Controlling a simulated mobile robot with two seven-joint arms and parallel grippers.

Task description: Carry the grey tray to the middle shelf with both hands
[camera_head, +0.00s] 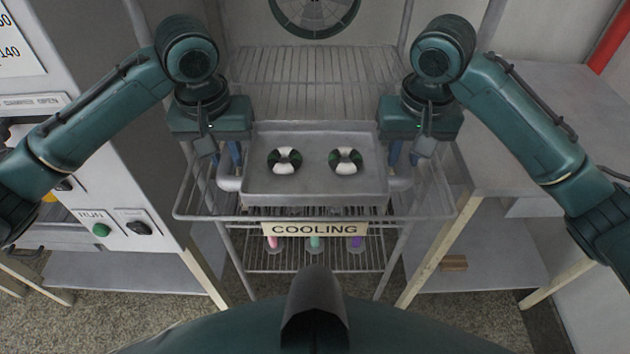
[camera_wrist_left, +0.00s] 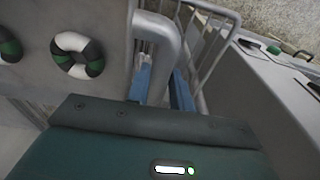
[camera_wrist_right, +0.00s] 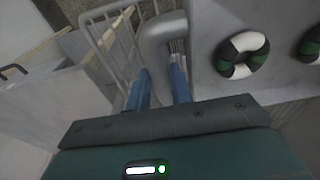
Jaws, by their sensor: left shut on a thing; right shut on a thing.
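The grey tray (camera_head: 315,185) is level, over a wire rack shelf in the middle of the head view. Two black, white and green rings lie on it, a left ring (camera_head: 284,160) and a right ring (camera_head: 345,161). My left gripper (camera_head: 228,170) is shut on the tray's left handle (camera_wrist_left: 170,45). My right gripper (camera_head: 401,168) is shut on the tray's right handle (camera_wrist_right: 160,40). Blue fingers flank each handle in the wrist views. I cannot tell whether the tray touches the shelf wires under it.
A wire rack (camera_head: 190,213) labelled "COOLING" (camera_head: 314,229) surrounds the tray, with a raised wire rim. Coloured items (camera_head: 315,243) stand on a lower shelf. A control cabinet (camera_head: 120,200) stands left and a grey table (camera_head: 530,120) right. A fan (camera_head: 315,12) is behind.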

